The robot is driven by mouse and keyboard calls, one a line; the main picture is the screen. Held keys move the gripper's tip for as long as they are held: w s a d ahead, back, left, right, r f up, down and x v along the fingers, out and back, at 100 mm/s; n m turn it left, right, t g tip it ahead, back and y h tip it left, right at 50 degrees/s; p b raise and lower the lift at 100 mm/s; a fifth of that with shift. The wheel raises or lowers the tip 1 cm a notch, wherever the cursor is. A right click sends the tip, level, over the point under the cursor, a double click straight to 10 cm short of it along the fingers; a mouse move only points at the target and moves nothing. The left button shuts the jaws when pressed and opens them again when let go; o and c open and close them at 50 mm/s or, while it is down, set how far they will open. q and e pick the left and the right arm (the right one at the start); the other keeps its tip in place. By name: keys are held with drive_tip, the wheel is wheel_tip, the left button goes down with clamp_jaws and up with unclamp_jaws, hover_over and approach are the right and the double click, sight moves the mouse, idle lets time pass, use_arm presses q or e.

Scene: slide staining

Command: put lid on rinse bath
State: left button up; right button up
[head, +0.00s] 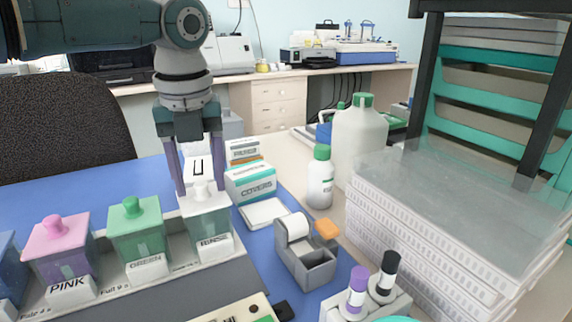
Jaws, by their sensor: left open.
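The rinse bath (208,224) is a pale, clear-walled jar with a RINSE label, at the right end of the row in the staining rack. A white lid (205,203) with a round knob lies over its top; I cannot tell whether it is fully seated. My left gripper (202,192) points down over the lid. Its fingers are apart, one on each side of the knob, with gaps visible. My right gripper is not in view.
Green (136,230) and pink (62,249) lidded baths stand left of the rinse bath. A grey tape dispenser (306,262), white pad (264,213) and boxes (250,184) lie right of it. Bottles (320,178) and stacked clear trays (440,215) stand farther right.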

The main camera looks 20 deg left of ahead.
use_arm(q)
wheel_tip(320, 180, up, 10)
drive_tip(key=s, duration=0.1)
drive_tip(key=shift+d+p, duration=0.4)
drive_tip(key=shift+f, duration=0.1)
